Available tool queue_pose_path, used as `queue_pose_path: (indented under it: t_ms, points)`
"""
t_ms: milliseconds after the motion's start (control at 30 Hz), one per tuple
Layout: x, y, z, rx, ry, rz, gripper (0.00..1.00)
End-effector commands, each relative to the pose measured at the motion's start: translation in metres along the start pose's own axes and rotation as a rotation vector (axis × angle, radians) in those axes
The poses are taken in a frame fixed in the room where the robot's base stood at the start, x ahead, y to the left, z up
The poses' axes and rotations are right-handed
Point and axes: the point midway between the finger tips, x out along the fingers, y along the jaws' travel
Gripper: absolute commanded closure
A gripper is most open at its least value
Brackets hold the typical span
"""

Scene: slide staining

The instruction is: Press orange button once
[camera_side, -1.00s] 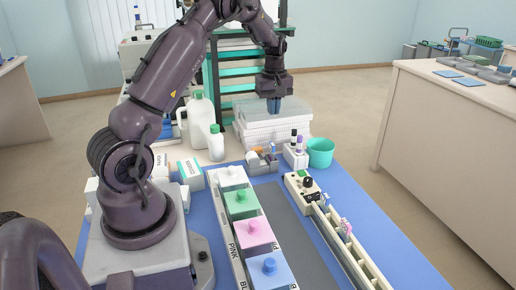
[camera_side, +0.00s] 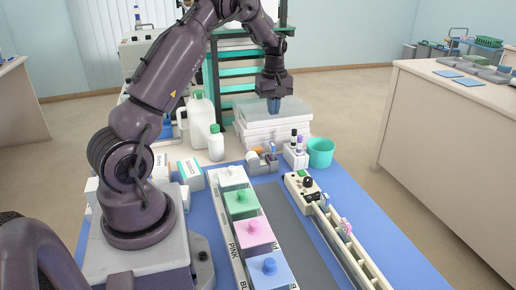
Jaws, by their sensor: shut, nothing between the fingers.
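My gripper (camera_side: 274,105) points down, shut and empty, in front of the stacked white boxes at the back. It is high above the blue mat, well apart from the things on it. A beige control unit (camera_side: 291,184) stands on the mat at the head of a long narrow rail, below and to the right of my gripper. It carries a small green part (camera_side: 303,173) and a black knob (camera_side: 308,182). I cannot make out an orange button on it for certain. A small grey holder (camera_side: 254,168) nearby has an orange-brown spot on it, too small to identify.
A row of lidded staining jars, white (camera_side: 231,177), green (camera_side: 240,203), pink (camera_side: 254,234) and blue (camera_side: 270,270), runs along the mat. Bottles in a white rack (camera_side: 295,158) and a teal cup (camera_side: 320,152) stand behind the control unit. The mat's right side (camera_side: 395,245) is clear.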

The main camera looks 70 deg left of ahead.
Motion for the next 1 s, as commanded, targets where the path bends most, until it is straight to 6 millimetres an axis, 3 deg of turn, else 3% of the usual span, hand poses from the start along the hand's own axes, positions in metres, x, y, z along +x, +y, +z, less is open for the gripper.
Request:
queue_pose_path:
  t_ms: [767, 867, 1000]
  points:
    - [0.000, 0.000, 0.000, -0.001, 0.000, 0.000, 1.00]
    - [-0.001, -0.005, -0.006, -0.018, 0.001, 0.001, 1.00]
    - [0.007, -0.029, -0.015, -0.134, -0.071, 0.046, 1.00]
